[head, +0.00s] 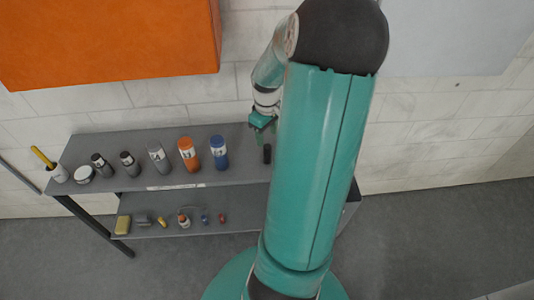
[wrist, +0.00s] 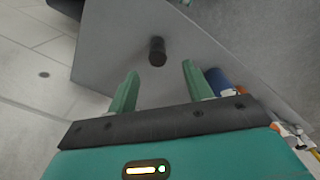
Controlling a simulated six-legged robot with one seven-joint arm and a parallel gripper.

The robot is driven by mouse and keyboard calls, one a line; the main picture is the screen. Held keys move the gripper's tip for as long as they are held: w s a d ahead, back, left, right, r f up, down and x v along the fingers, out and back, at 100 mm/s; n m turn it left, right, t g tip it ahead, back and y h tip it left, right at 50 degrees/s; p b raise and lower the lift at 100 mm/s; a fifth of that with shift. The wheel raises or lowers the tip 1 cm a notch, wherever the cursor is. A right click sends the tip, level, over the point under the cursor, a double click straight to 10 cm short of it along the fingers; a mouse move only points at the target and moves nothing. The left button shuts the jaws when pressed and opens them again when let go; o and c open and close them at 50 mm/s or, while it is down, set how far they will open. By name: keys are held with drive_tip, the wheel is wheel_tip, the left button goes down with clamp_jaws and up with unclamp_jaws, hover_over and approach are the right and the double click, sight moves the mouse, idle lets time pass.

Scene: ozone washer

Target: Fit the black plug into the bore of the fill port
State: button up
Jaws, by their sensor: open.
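The black plug (wrist: 157,52) stands on the grey shelf top (wrist: 110,45), seen from above in the wrist view, ahead of my fingertips and between their lines. It also shows in the head view (head: 267,154), just left of my arm. My gripper (wrist: 158,78) is open and empty, its two green fingers apart and not touching the plug. In the head view my gripper (head: 261,130) hangs above the shelf, close to the plug. I cannot make out the fill port or its bore in either view.
A blue bottle (head: 219,152) and an orange bottle (head: 188,154) stand left of the plug, with several grey and dark containers beyond. The blue bottle (wrist: 220,82) is close to my right finger in the wrist view. A lower shelf (head: 150,228) holds small items. An orange box (head: 110,40) hangs above.

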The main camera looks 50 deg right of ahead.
sight(267, 146)
drive_tip(key=f, duration=0.7)
drive_tip(key=shift+d+f, duration=0.2)
drive_tip(key=shift+f, duration=0.1)
drive_tip(key=c, duration=1.1)
drive_tip(key=shift+o, duration=0.2)
drive_tip(key=shift+r, duration=0.1)
